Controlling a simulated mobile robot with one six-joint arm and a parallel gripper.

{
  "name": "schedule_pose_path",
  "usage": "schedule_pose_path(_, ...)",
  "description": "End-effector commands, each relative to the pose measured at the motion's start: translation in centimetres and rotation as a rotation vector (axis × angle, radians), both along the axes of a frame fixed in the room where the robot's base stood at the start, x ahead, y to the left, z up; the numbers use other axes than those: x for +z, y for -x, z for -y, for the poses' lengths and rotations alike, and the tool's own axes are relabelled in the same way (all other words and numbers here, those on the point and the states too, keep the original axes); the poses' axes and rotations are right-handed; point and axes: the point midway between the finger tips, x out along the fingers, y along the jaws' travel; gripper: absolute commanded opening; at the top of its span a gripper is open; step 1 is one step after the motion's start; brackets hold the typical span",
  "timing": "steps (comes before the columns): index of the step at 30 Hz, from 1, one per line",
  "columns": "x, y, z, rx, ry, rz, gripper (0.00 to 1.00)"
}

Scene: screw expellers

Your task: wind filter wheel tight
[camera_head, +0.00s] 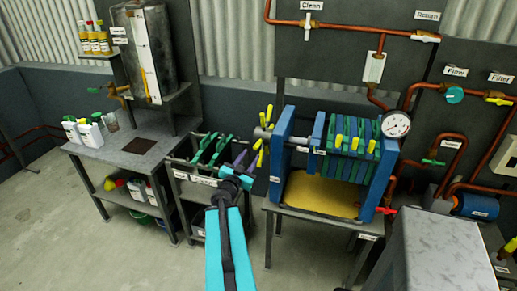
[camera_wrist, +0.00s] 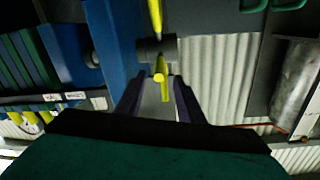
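The filter wheel (camera_head: 262,134) is a grey hub with several yellow spokes at the left end of the blue filter press. In the wrist view, its grey hub (camera_wrist: 151,50) and yellow spokes (camera_wrist: 155,14) are close ahead of my gripper. My gripper (camera_head: 249,161) reaches up to the wheel's left side. In the wrist view, its two dark purple fingers (camera_wrist: 157,82) are spread apart. A yellow spoke end shows in the gap between the fingertips, with no clear contact on either side. The far side of the wheel is hidden.
The filter press (camera_head: 281,160) holds green and blue plates above a yellow tray (camera_head: 322,194). A rack of green-handled plates (camera_head: 207,150) stands close left of my gripper. A pressure gauge (camera_head: 396,124) and copper pipes are at the right. Open floor lies in front.

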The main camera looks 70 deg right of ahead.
Motion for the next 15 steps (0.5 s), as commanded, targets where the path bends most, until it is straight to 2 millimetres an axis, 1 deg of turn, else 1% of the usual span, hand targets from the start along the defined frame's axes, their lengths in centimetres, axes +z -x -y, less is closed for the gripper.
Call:
schedule_pose_path(1,-0.3,0.0,0.1,0.0,0.001,0.001,0.35)
schedule_pose_path(15,-0.3,-0.1,1.2,0.0,0.003,0.001,0.35)
